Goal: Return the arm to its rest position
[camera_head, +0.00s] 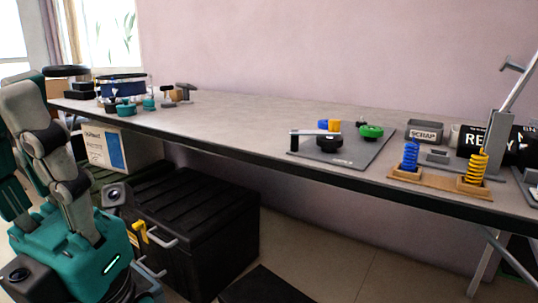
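A grey jointed arm (50,150) stands at the left edge above a teal body (70,250) with a lit strip. I take these for parts of mine, but cannot be sure. I see no gripper fingers on the arm. My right arm and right gripper do not show. The long grey workbench (250,125) runs across the view, and nothing of mine visibly touches its top.
On the bench, a grey pad (360,155) carries small coloured parts. A wooden holder (440,181) has a blue spring (411,155) and a yellow spring (475,168). A SCRAP bin (424,131) stands behind. Black chests (190,215) stand below. The bench middle is clear.

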